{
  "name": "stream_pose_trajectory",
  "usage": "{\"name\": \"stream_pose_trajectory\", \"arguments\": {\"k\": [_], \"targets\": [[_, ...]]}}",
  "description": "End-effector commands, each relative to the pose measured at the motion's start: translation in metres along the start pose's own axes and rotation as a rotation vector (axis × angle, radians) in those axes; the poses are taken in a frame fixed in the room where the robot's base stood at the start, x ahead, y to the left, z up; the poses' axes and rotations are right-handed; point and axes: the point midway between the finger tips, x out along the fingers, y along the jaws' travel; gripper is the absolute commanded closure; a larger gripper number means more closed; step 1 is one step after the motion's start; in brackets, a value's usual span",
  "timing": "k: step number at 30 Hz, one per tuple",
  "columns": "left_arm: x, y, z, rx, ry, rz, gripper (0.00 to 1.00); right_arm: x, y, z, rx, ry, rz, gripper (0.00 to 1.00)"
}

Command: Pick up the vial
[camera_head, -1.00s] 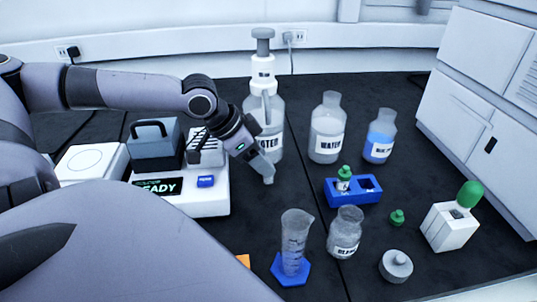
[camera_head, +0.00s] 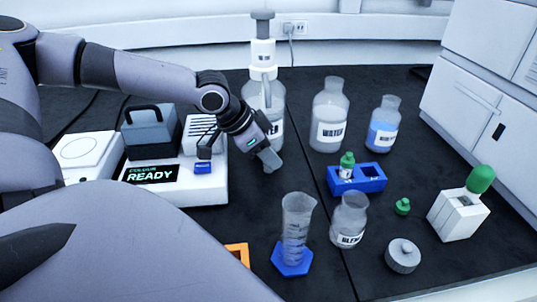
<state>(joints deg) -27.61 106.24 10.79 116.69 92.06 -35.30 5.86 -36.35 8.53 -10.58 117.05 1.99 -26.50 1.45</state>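A small clear vial (camera_head: 346,173) with a green cap stands upright in the left hole of a blue rack (camera_head: 374,184), right of the middle. The rack's right hole looks empty. My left gripper (camera_head: 238,157) hangs over the right side of the white instrument, its two fingers spread apart with nothing between them. It is well to the left of the vial and in front of the pump bottle. My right gripper is not in view.
The white instrument (camera_head: 214,187) reads READY. A pump bottle (camera_head: 263,60), a water bottle (camera_head: 329,110) and a blue-liquid bottle (camera_head: 382,125) stand behind. A measuring cylinder (camera_head: 296,225), a labelled bottle (camera_head: 348,220), a loose green cap (camera_head: 402,206) and a grey lid (camera_head: 403,256) are in front.

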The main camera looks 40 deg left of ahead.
Motion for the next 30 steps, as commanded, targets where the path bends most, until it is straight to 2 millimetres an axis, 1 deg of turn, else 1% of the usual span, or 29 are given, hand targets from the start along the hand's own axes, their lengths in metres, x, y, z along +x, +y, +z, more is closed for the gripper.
{"name": "stream_pose_trajectory", "arguments": {"k": [1,2,3,11,14,18,23,30], "targets": [[0.0,0.0,0.0,0.0,0.0,0.0,0.89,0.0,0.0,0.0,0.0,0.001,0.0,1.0],[0.0,0.0,0.0,0.0,0.0,0.0,0.99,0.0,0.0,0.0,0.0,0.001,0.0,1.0],[0.0,0.0,0.0,0.0,0.0,0.0,1.0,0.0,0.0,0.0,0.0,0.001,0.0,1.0],[-0.001,0.0,0.0,0.0,0.0,0.0,1.0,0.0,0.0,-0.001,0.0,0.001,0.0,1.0],[-0.004,0.0,-0.002,0.0,0.0,0.0,1.0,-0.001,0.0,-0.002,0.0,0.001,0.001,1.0],[-0.013,0.001,-0.008,0.0,0.002,0.001,1.0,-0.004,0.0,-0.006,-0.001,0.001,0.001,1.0],[-0.012,0.02,-0.003,0.004,0.0,0.003,1.0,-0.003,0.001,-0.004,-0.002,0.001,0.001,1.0],[-0.016,0.059,0.004,0.005,0.001,0.003,1.0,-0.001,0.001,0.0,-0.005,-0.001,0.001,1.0]]}}
